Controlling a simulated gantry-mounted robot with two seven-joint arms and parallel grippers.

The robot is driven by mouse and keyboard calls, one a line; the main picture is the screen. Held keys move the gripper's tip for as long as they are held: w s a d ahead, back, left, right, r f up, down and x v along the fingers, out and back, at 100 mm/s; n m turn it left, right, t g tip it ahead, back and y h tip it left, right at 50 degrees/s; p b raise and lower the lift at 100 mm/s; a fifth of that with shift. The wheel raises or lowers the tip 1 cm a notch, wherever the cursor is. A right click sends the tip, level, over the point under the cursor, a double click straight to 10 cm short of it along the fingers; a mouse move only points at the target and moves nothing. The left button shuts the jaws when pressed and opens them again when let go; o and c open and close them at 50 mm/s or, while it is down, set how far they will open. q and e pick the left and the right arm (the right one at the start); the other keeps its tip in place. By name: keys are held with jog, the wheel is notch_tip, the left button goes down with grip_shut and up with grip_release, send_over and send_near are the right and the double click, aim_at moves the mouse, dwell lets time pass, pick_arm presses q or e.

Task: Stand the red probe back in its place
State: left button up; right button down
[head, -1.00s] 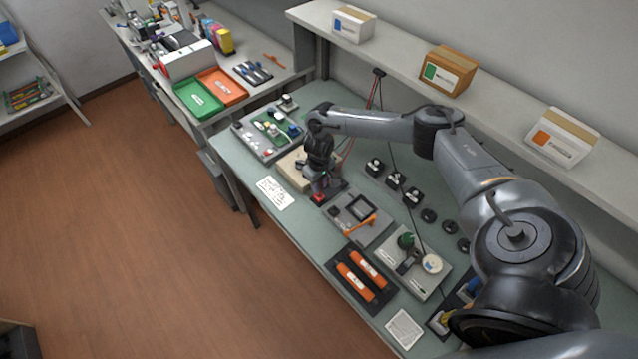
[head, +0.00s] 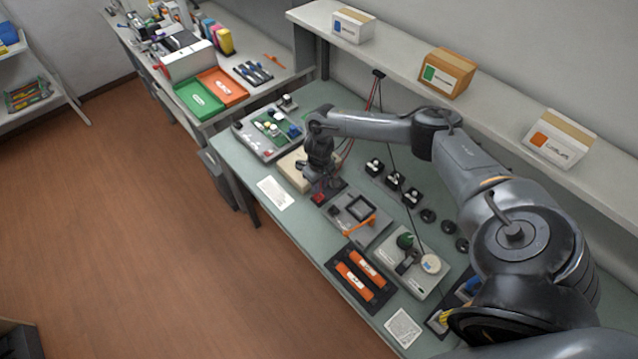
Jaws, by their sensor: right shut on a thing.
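My right arm reaches across the bench from the right, and its gripper (head: 321,190) points down beside a pale block (head: 292,170). It is shut on the red probe, which is mostly hidden by the fingers and small in this view. A red lead (head: 369,103) runs down from a wall fitting to behind my wrist. A small red piece (head: 318,198) shows at the fingertips, low over a dark pad; I cannot tell whether it is the probe or part of its place. My left gripper is not in view.
A grey fixture with an orange lever (head: 359,227) stands just right of the gripper. A tray of parts (head: 268,130) lies behind left. Black knobs (head: 394,180), a black lead and orange-handled tools (head: 362,275) are further right. A white sheet (head: 274,193) lies in front.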

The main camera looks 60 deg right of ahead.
jog(key=shift+f, duration=0.2)
jog(key=shift+f+b, duration=0.3)
jog(key=shift+f, duration=0.45)
dwell(0.5)
jog(key=shift+p, duration=0.35)
jog(key=shift+f, duration=0.35)
dwell(0.8)
jog(key=shift+f+b, duration=0.4)
jog(key=shift+f, duration=0.15)
